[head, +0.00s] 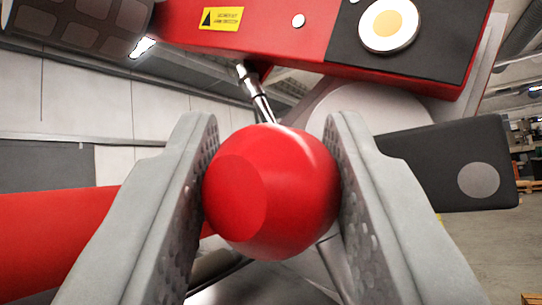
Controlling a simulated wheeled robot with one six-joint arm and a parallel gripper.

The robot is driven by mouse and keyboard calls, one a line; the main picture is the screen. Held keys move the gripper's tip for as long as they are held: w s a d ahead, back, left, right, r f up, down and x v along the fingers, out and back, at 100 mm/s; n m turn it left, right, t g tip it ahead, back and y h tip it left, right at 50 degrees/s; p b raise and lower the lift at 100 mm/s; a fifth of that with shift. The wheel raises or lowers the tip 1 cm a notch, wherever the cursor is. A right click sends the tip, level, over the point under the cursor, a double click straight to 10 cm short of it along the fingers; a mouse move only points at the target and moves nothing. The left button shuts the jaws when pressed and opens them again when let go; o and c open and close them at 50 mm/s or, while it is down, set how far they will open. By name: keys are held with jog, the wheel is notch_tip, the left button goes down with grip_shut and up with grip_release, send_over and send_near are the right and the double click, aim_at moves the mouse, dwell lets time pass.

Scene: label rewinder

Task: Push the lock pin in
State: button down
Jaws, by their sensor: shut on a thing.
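The lock pin's red round knob (270,190) fills the space between the two grey fingers in the head view. Its flat end face is toward me. My gripper (272,175) is shut on the knob, with both textured pads against its sides. A shiny metal rod (255,92) runs up and left from behind the knob to the red machine housing. Whether this rod is joined to the knob cannot be told. Whatever lies directly behind the knob is hidden by it.
The red housing (285,38) with a yellow warning label (221,18) and a black panel with a round yellow-centred button (388,25) spans the top. A dark block (450,165) stands at right, a red cylinder (60,235) at left. Open floor shows far right.

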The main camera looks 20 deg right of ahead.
jog(key=shift+w+d, duration=0.9)
jog(key=shift+d, duration=0.3)
jog(key=c, duration=1.3)
grip_release()
jog(key=shift+c, duration=0.2)
jog(key=o, duration=0.3)
jog(key=shift+d, duration=0.1)
jog(key=shift+o, duration=0.2)
jog(key=shift+f, duration=0.1)
jog(key=v, duration=1.7)
jog(key=shift+f, duration=0.2)
